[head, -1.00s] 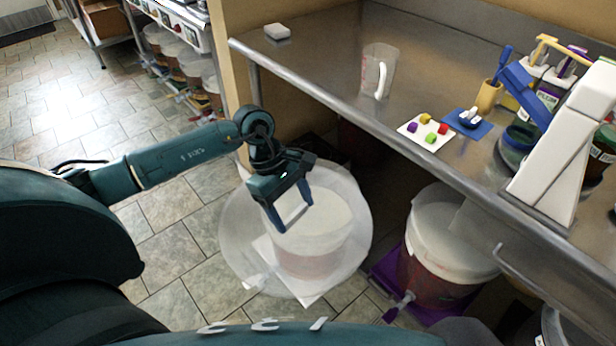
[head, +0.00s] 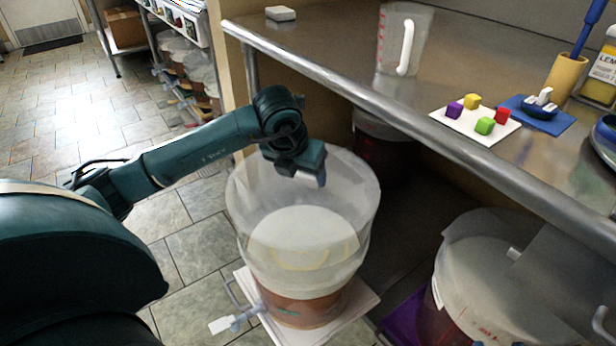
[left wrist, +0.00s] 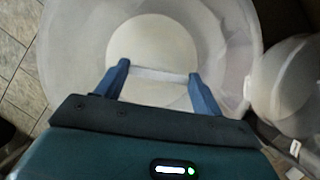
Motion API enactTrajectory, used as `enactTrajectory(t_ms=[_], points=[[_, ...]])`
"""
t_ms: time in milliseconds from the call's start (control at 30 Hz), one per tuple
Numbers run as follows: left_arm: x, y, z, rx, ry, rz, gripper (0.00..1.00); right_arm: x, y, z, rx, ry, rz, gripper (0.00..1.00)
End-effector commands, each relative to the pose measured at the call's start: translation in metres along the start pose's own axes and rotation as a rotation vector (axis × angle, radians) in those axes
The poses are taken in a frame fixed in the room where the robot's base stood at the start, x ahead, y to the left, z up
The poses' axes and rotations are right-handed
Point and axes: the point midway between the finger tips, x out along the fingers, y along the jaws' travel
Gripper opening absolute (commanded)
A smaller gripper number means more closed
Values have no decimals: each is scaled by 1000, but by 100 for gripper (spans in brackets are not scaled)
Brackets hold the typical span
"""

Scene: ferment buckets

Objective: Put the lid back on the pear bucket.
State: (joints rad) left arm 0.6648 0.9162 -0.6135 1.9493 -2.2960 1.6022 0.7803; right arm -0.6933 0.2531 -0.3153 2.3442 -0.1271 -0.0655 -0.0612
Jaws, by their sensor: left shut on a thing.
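My right gripper is not in view.
A second bucket (head: 500,285) stands at the lower right on a purple mat (head: 408,318). The steel counter (head: 340,55) runs above and behind, holding a clear jug (head: 392,45) and a white board (head: 455,124) with coloured cubes. Tiled floor lies open at left.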

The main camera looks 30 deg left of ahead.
Motion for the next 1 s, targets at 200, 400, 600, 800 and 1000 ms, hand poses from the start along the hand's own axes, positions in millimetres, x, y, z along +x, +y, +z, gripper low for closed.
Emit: enactTrajectory(t_ms=[200, 400, 600, 800, 1000], points=[[14, 0, -6, -9, 1, 2, 37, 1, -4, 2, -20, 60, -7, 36], [33, 0, -14, -8, 1, 2, 37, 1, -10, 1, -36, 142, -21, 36], [49, 0, -21, -7, 0, 2, 37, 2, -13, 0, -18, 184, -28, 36], [56, 0, -24, -7, 0, 2, 37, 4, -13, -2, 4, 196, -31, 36], [58, 0, -25, -7, 0, 2, 37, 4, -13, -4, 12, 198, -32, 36]])
